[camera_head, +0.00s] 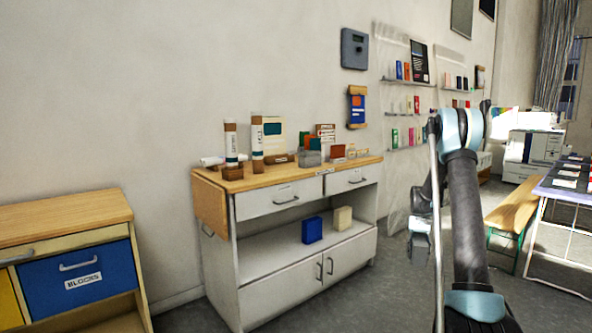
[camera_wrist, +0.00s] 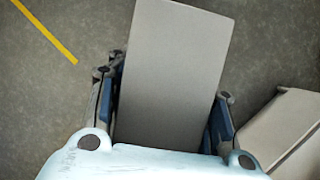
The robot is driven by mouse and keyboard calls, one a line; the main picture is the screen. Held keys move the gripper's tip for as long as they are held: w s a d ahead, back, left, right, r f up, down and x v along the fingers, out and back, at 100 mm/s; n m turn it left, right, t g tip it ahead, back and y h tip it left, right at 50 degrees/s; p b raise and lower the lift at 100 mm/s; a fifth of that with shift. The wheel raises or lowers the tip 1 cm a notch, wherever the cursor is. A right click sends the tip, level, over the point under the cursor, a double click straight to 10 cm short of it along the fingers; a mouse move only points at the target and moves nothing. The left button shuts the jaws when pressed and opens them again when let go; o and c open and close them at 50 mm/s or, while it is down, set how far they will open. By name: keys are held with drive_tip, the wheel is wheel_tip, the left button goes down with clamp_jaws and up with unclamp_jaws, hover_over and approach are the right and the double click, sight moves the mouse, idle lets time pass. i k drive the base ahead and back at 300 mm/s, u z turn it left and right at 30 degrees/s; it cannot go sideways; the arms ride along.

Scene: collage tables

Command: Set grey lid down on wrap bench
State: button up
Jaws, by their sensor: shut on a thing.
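The grey lid (camera_wrist: 175,60) is a flat, plain rectangular panel in the wrist view. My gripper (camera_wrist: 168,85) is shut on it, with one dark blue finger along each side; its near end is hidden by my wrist. In the head view my gripper (camera_head: 420,245) hangs right of the white cabinet with a wooden top (camera_head: 280,183), which appears to be the wrap bench. The lid is hard to make out there. Floor shows behind the lid in the wrist view, so it is held in the air, apart from the bench.
The bench top holds upright tubes (camera_head: 231,145), small boxes (camera_head: 311,157) and a white roll; its front strip is clear. A blue block (camera_head: 313,229) and cream block (camera_head: 342,217) sit on its shelf. A blocks cabinet (camera_head: 70,215) stands left, a wooden seat (camera_head: 508,210) right.

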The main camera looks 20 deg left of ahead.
sight(280, 168)
drive_tip(key=u, duration=0.75)
